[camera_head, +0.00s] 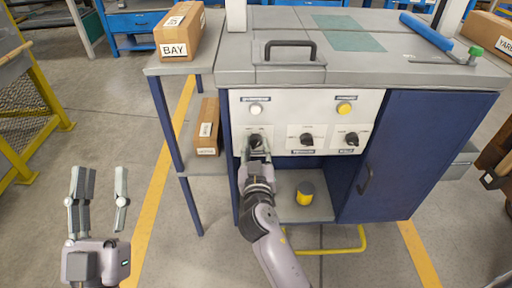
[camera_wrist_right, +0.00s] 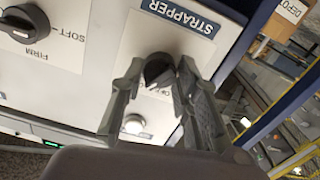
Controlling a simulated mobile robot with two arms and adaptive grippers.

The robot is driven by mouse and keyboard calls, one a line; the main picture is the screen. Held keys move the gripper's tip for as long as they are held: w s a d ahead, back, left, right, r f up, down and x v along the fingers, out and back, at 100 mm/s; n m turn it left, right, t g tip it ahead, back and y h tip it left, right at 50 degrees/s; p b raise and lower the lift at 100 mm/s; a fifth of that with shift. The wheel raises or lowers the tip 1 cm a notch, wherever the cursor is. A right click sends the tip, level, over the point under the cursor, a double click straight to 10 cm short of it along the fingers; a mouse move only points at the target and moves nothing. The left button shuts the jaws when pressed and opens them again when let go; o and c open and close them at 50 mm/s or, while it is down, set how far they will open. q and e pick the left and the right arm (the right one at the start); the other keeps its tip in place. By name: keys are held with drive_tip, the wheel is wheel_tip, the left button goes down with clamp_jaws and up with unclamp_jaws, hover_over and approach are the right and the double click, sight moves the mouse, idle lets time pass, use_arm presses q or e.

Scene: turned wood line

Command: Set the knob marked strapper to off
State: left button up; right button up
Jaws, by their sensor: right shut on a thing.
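The strapper knob (camera_wrist_right: 158,68) is a dark round knob on a white panel, below the blue STRAPPER label (camera_wrist_right: 180,17) in the right wrist view. In the head view the same knob (camera_head: 255,141) is the left one of three dark knobs. My right gripper (camera_wrist_right: 157,72) is shut on this knob, a finger on each side. It also shows in the head view (camera_head: 256,150). The markings around the knob are mostly covered by the fingers, so I cannot read its setting. My left gripper (camera_head: 101,185) is open and empty, above the floor at left.
Two other dark knobs, a middle one (camera_head: 306,139) and a right one (camera_head: 351,139), sit on the panel. A white button (camera_head: 256,109) and a yellow button (camera_head: 344,108) are above. A BAY box (camera_head: 181,30) stands on the side shelf. Floor around my left gripper is clear.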

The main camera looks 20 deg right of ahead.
drive_tip(key=shift+r+n+p, duration=0.1)
drive_tip(key=shift+n+p, duration=0.2)
drive_tip(key=shift+n, duration=0.7)
drive_tip(key=n+p, duration=0.1)
drive_tip(key=n, duration=0.4)
drive_tip(key=n+p, duration=0.1)
drive_tip(key=n, duration=0.2)
drive_tip(key=shift+n+p, duration=0.35)
drive_tip(key=shift+n, duration=0.05)
use_arm(q)
wheel_tip(320, 180, down, 15)
drive_tip(key=w+a+g+y, duration=0.1)
drive_tip(key=g+y, duration=0.2)
drive_tip(key=g, duration=0.6)
drive_tip(key=shift+w+a, duration=0.3)
drive_tip(key=shift+w, duration=0.1)
use_arm(e)
drive_tip(key=shift+n, duration=0.7)
drive_tip(key=o, duration=1.1)
drive_tip(key=shift+o, duration=0.3)
